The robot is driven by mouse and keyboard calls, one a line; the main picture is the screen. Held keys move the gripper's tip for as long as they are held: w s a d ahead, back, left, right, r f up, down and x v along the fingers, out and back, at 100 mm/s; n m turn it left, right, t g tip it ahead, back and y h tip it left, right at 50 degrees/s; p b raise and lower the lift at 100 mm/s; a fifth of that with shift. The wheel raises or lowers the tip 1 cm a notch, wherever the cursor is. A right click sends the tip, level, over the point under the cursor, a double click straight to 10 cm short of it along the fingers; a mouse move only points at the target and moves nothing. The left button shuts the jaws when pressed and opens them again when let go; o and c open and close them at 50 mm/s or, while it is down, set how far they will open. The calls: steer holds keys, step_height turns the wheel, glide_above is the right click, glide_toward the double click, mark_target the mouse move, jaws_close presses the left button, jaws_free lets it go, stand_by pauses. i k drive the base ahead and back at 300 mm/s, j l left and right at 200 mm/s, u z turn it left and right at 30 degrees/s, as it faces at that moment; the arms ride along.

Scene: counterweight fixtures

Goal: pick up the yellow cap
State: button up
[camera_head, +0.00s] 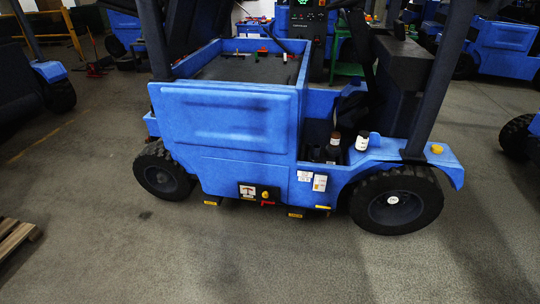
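A small round yellow cap (437,149) sits on the blue ledge at the right end of a blue forklift-like vehicle (225,117), close to a dark upright post. It looks small from here, and I cannot tell whether it is loose or fixed. My gripper is not in view.
A white-labelled jar (362,141) and a dark bottle (334,146) stand left of the post. Small coloured items lie in the vehicle's grey top tray (255,68). A wooden pallet (15,236) lies far left. The floor (270,265) in front is clear.

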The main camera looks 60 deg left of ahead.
mark_target(436, 148)
steer(key=u, duration=1.95)
steer(key=i+l, duration=0.35)
steer(key=l, duration=0.2)
steer(key=i+l+z, duration=0.1)
steer(key=i+l, duration=0.25)
steer(key=l, duration=0.25)
steer(key=i+l, duration=0.35)
steer(key=l, duration=0.2)
steer(key=i+l, duration=0.35)
steer(key=l, duration=0.2)
steer(key=i+l+z, duration=0.1)
steer(key=i+l, duration=0.25)
steer(key=l, duration=0.15)
